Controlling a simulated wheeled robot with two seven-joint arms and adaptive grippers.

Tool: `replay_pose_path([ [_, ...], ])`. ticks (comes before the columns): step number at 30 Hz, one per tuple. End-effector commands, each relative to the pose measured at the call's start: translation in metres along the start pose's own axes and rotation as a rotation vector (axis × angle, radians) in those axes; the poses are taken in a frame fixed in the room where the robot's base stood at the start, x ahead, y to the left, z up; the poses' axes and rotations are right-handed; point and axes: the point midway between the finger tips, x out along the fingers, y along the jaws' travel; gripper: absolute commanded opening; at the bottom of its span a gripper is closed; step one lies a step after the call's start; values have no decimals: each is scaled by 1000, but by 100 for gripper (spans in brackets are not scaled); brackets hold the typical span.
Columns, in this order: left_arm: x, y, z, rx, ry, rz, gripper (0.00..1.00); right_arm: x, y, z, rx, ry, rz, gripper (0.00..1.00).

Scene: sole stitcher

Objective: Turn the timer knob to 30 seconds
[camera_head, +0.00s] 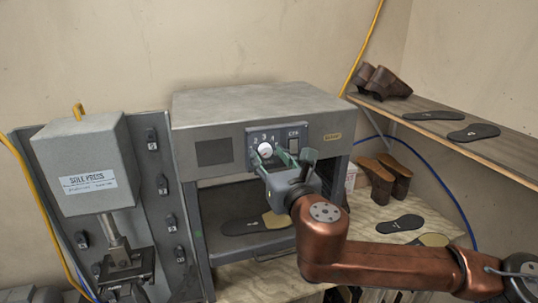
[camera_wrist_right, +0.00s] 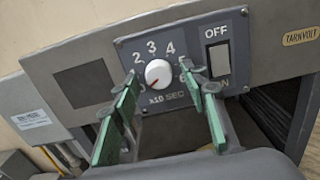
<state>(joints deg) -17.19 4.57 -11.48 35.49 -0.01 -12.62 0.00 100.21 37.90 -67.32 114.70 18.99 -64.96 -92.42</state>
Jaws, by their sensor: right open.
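The timer knob (camera_wrist_right: 158,73) is round and white with a small red mark that appears to point down and left. It sits on a dark dial panel marked with numbers, 2, 3 and 4 being clear, and "x10 SEC" below. In the head view the knob (camera_head: 265,149) is on the upper front of the grey machine (camera_head: 240,106). My right gripper (camera_head: 285,161) is open just in front of the panel. In the wrist view its green fingers (camera_wrist_right: 158,74) appear on either side of the knob; contact cannot be told. My left gripper is not in view.
An OFF/ON switch (camera_wrist_right: 218,58) sits right of the knob, close to the right finger. Below is the machine's open bay with a sole (camera_head: 243,227). The sole press (camera_head: 85,165) stands left. A shelf (camera_head: 505,148) with shoes and soles is at right.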

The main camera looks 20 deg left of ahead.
Motion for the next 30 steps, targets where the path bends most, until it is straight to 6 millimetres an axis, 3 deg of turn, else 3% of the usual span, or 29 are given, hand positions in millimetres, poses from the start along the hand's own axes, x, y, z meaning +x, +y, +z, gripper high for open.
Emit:
replay_pose_path([
  [19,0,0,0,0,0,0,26,0,0,0,0,-1,0,0],
  [30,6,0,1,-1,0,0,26,0,0,-1,64,-2,0,0],
])
